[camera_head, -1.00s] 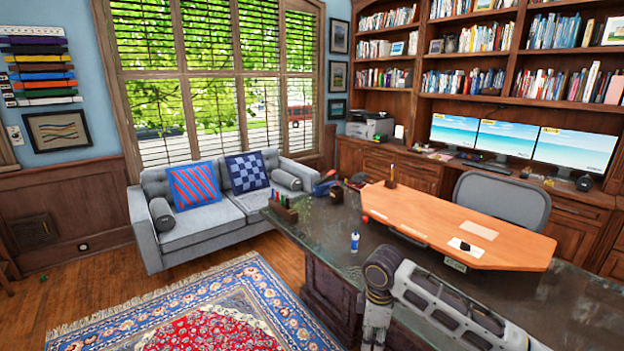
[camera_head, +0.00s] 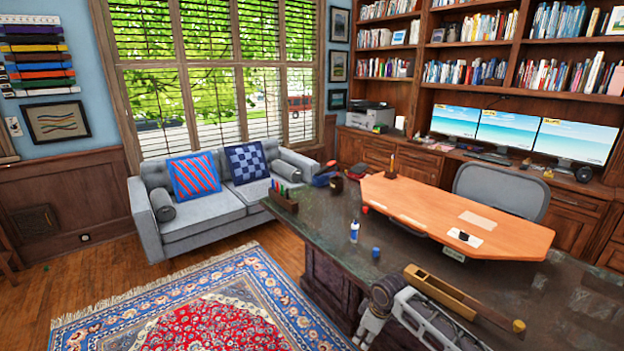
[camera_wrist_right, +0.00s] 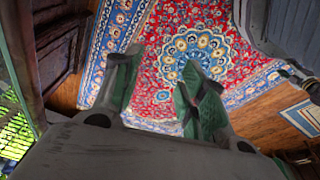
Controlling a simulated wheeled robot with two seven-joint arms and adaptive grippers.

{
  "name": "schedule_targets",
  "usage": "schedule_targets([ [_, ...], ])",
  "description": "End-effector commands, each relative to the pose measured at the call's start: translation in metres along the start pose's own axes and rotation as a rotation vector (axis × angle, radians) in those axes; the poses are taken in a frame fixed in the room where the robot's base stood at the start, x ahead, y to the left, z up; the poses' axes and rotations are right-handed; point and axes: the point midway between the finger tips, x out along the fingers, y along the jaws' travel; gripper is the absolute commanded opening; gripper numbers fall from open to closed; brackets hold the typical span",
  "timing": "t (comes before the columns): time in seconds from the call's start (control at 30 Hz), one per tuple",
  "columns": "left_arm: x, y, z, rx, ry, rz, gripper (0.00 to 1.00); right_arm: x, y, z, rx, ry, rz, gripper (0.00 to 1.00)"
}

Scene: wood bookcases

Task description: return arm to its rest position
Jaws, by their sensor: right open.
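My right arm (camera_head: 430,325) comes in at the bottom right of the head view, in front of the dark desk (camera_head: 330,235). Its end part points down near the desk's front edge and is cut off by the frame, so the fingers do not show clearly there. In the right wrist view my right gripper (camera_wrist_right: 160,75) is open, with its two green-padded fingers apart and nothing between them. It hangs over the red and blue rug (camera_wrist_right: 215,75), with dark wood panelling on the left of that view. My left gripper is not in view.
On the desk stand a white and blue bottle (camera_head: 354,231), a blue cylinder (camera_head: 376,253), a long wooden box (camera_head: 440,290) close behind my right arm, and an orange-brown raised top (camera_head: 440,215). The rug (camera_head: 215,320) and floor left of the desk are clear.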

Motion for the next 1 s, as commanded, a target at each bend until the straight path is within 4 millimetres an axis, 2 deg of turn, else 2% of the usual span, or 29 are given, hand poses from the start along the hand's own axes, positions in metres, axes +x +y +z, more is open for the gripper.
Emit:
schedule_targets([
  [0.03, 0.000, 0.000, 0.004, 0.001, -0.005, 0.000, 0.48, 0.019, 0.002, 0.007, 0.039, 0.008, 0.001, 0.42],
  [0.27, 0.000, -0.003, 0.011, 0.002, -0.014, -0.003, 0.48, 0.095, 0.011, 0.045, 0.209, 0.044, 0.041, 0.42],
  [0.5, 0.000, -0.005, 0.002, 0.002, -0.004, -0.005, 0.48, 0.175, 0.003, 0.106, 0.362, 0.050, 0.086, 0.42],
  [0.77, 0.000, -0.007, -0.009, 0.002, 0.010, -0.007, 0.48, 0.250, -0.030, 0.185, 0.486, 0.030, 0.128, 0.42],
  [1.0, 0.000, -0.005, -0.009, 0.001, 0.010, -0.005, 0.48, 0.304, -0.080, 0.261, 0.567, -0.002, 0.153, 0.42],
])
